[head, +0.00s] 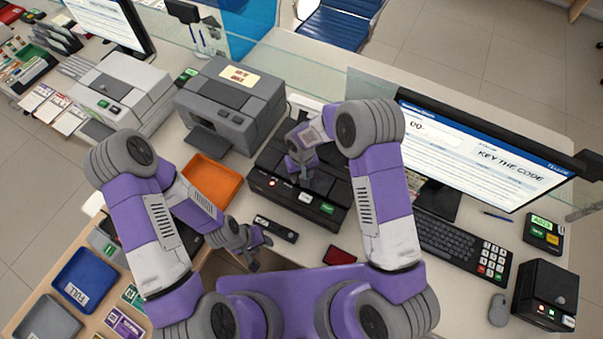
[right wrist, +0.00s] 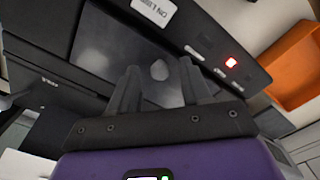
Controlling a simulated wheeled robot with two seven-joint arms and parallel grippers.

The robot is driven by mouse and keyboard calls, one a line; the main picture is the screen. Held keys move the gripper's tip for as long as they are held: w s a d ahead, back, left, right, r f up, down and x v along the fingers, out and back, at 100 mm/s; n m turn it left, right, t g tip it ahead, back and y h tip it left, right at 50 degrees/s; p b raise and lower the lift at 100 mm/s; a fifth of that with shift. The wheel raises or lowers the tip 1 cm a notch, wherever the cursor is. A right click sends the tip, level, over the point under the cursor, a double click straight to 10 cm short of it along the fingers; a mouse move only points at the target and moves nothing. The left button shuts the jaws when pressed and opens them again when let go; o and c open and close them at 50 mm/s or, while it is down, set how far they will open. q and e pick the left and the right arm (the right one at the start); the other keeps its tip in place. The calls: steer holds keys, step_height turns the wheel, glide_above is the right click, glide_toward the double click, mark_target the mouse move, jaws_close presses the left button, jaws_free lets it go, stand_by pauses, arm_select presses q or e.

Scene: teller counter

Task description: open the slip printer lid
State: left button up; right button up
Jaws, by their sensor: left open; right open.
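The black slip printer (head: 325,213) stands on the counter in the middle of the head view, with a row of buttons and a red light along its front. It fills much of the right wrist view, where its dark, glossy lid (right wrist: 95,50) looks flat and down. My right gripper (head: 305,176) is over the printer's top and partly hides it. Its two open fingers (right wrist: 158,74) point at the lid with nothing between them; I cannot tell whether they touch it. My left gripper (head: 259,252) is open and empty, low in front of the printer, near a small black bar.
A grey printer (head: 235,100) stands behind left, with an orange tray (head: 212,182) in front of it. A monitor (head: 485,150) and keyboard (head: 455,245) are to the right. The small black bar (head: 276,228) and a red pad (head: 340,256) lie in front.

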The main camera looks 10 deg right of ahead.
jaws_close()
steer(key=shift+r, duration=0.1)
steer(key=shift+w+d+r+g+y, duration=0.2)
steer(key=shift+w+r+g+y, duration=0.15)
steer(key=shift+g+y, duration=0.25)
steer(key=shift+w+d+r+g+y+b, duration=0.2)
steer(key=shift+w+r+g+y+b, duration=0.1)
steer(key=shift+g+b, duration=0.25)
steer(key=g+y+b, duration=0.1)
steer(key=w+d+r+g+b, duration=0.1)
steer(key=g, duration=0.1)
steer(key=shift+w+r+y+b, duration=0.1)
steer(key=shift+w+y+b, duration=0.2)
steer(key=shift+y+b, duration=0.1)
arm_select(q)
step_height(320, 180, down, 4)
steer(key=shift+f, duration=0.1)
arm_select(e)
steer(key=shift+w+d+r+g, duration=0.1)
steer(key=shift+r+g, duration=0.05)
steer(key=shift+g, duration=0.1)
